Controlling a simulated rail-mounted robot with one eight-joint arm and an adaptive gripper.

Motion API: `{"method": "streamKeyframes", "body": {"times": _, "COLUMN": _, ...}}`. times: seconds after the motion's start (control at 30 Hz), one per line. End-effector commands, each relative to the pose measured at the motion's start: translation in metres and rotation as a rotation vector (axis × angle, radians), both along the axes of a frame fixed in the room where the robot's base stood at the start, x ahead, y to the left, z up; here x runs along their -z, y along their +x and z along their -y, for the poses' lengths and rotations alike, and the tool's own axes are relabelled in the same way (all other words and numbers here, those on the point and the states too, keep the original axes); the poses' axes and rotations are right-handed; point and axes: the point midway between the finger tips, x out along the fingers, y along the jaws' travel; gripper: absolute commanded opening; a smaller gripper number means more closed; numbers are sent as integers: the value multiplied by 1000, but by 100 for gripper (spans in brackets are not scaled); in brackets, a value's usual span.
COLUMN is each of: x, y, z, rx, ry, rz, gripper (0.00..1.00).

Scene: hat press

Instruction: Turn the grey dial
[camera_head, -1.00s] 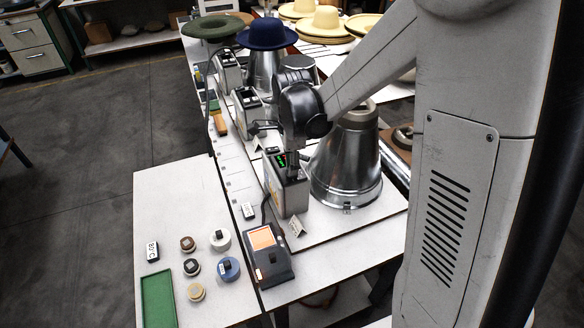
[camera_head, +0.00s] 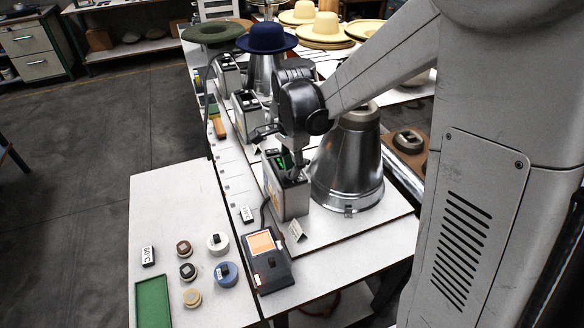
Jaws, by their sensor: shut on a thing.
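My gripper (camera_head: 295,168) points down at the top of the nearest grey control box (camera_head: 290,199). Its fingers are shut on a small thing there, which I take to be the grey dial. The dial itself is hidden by the fingers. A green lit display (camera_head: 281,163) on the box top shows partly beside the fingers, and its digits are not readable. The box stands upright on a white board, left of a shiny metal cone (camera_head: 345,165).
A black device with an orange screen (camera_head: 265,265) stands in front of the box. Several round coloured pieces and a green tray (camera_head: 153,300) lie on the left table. A similar box (camera_head: 247,113) and a blue hat (camera_head: 266,38) are behind my gripper.

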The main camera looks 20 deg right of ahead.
Motion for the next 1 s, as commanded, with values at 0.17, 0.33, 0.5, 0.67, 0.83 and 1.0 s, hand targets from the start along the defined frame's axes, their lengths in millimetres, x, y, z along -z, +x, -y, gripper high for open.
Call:
{"method": "streamKeyframes", "body": {"times": 0.17, "x": 0, "y": 0, "z": 0, "rx": 1, "ry": 0, "rz": 0, "gripper": 0}}
{"method": "streamKeyframes", "body": {"times": 0.33, "x": 0, "y": 0, "z": 0, "rx": 1, "ry": 0, "rz": 0, "gripper": 28}}
{"method": "streamKeyframes", "body": {"times": 0.5, "x": 0, "y": 0, "z": 0, "rx": 2, "ry": 0, "rz": 0, "gripper": 28}}
{"method": "streamKeyframes", "body": {"times": 0.67, "x": -4, "y": 0, "z": 0, "rx": 2, "ry": 0, "rz": 0, "gripper": 28}}
{"method": "streamKeyframes", "body": {"times": 0.83, "x": -23, "y": 0, "z": 0, "rx": 2, "ry": 0, "rz": 0, "gripper": 28}}
{"method": "streamKeyframes", "body": {"times": 1.0, "x": -56, "y": -1, "z": 0, "rx": 2, "ry": 0, "rz": 0, "gripper": 28}}
